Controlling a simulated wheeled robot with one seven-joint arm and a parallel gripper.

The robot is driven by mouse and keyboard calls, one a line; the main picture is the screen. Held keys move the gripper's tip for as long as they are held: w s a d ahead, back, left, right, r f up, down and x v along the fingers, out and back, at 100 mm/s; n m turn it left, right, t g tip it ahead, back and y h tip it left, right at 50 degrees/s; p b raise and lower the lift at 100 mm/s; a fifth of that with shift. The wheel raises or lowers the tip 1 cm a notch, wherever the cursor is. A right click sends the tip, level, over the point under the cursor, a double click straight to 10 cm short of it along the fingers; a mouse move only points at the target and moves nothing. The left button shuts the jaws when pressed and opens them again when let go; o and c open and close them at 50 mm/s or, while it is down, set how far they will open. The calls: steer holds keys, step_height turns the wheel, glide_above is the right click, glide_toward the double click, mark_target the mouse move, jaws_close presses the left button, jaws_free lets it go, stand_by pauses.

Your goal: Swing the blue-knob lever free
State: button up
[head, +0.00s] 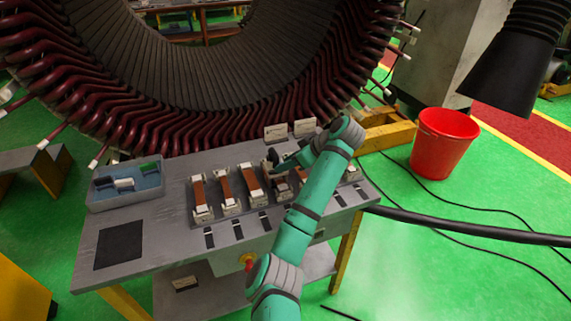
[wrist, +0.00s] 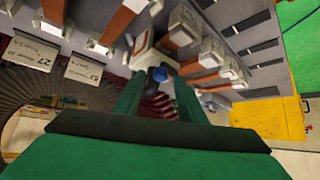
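The blue knob (wrist: 158,74) shows in the wrist view between the two fingertips of my gripper (wrist: 158,88). It sits at a white and metal fixture, and most of its lever is hidden. The fingers stand apart, with a visible gap on both sides of the knob, so the gripper looks open and not closed on it. In the head view my gripper (head: 281,161) is low over the fixture row near the table's back edge. My arm hides part of the row there, and I cannot make out the blue knob in that view.
Several clamp fixtures with orange-brown bars (head: 226,187) line the grey table (head: 165,215). A tray (head: 126,185) of small blocks and a black mat (head: 118,245) lie at the left. The large stator (head: 200,75) rises behind. A red bucket (head: 443,142) and cables lie right.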

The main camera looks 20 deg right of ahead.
steer(key=shift+w+a+f, duration=0.25)
steer(key=shift+w+f, duration=0.1)
steer(key=shift+f, duration=0.1)
jaws_close()
